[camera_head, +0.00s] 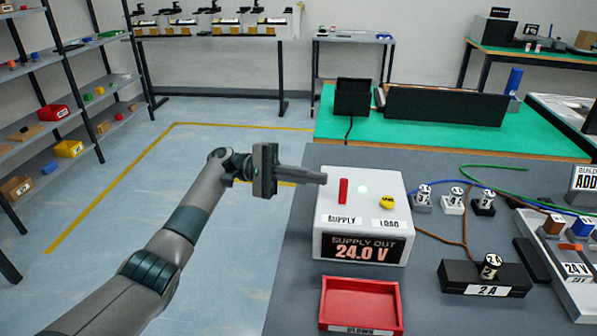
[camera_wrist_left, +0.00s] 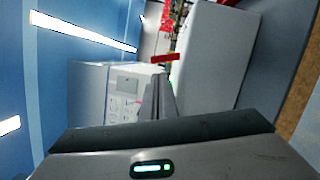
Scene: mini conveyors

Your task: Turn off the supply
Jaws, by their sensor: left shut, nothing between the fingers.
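The power supply box (camera_head: 400,186) is white and stands on the grey table. Its front display reads "SUPPLY OUT 24.0 V". A red lever (camera_head: 343,190) stands upright above the "SUPPLY" label (camera_head: 343,220). A pale green light (camera_head: 363,189) and a yellow knob (camera_head: 387,202) sit to its right, the knob above the "LOAD" label. My left gripper (camera_head: 322,178) is shut and empty, just left of the red lever; I cannot tell whether they touch. In the left wrist view the red lever (camera_wrist_left: 166,57) sticks out beside the shut fingers (camera_wrist_left: 158,97). My right gripper is not in view.
A red tray (camera_head: 328,324) labelled "BLOWN" lies in front of the box. To the right are several small terminals with wires, a black "2 A" holder (camera_head: 455,277) and a 24 V block (camera_head: 578,290). The floor left of the table is clear.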

